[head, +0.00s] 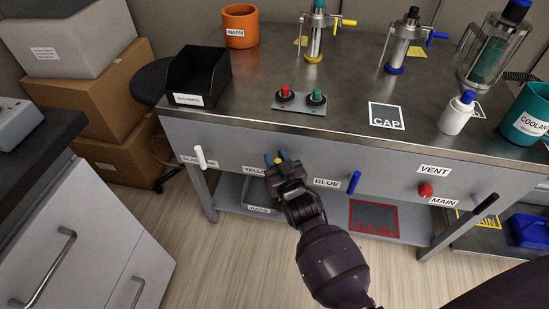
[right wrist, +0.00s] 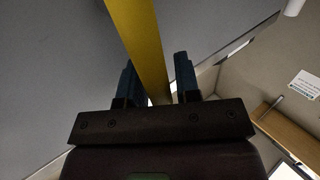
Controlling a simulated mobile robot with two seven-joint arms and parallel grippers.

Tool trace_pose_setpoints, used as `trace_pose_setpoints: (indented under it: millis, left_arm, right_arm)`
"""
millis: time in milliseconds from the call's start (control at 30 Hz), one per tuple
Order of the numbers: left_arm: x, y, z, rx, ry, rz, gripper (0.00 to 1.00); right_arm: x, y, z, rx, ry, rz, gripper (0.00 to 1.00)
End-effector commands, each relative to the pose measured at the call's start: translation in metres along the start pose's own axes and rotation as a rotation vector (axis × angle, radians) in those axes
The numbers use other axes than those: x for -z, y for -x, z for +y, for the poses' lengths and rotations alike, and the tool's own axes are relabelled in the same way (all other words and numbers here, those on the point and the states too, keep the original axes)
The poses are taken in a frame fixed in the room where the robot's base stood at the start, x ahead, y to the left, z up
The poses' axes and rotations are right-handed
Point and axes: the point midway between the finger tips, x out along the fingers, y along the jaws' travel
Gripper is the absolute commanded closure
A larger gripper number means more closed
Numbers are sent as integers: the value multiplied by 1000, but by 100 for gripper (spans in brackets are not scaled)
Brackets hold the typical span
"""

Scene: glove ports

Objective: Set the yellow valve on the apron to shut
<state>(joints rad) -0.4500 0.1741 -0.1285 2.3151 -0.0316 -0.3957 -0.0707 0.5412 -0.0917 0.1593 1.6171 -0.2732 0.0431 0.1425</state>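The bench's grey front apron (head: 230,153) carries a row of valve handles. The yellow valve (head: 268,160) is near the label that reads "YELLO…", with the rest hidden. Only a small yellow part of it shows beside my right gripper (head: 277,160) in the head view. In the right wrist view the yellow handle (right wrist: 140,45) runs as a long bar between the two fingers of my right gripper (right wrist: 158,80). The fingers are apart, with a visible gap on the right side of the bar. My left gripper is not in view.
On the apron are a white handle (head: 200,157), a blue handle (head: 354,182), a red knob (head: 425,190) and a black handle (head: 485,204). A black bin (head: 198,78) and a red and green button box (head: 300,103) stand on the bench. A dark counter (head: 40,150) is at left.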

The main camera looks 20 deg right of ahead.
Motion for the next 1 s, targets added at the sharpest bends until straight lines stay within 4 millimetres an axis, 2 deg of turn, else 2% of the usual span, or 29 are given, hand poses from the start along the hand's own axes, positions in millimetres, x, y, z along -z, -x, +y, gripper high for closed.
trace_pose_setpoints:
  millis: [367,500,567,1000]
  left_arm:
    - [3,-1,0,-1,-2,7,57]
    - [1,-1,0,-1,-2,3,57]
    - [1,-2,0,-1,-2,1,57]
    - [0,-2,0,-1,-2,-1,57]
  right_arm:
    - [0,-3,0,0,0,0,71]
    - [0,-3,0,0,0,0,93]
    - [0,-3,0,0,0,0,100]
    - [-1,-3,6,0,-12,7,100]
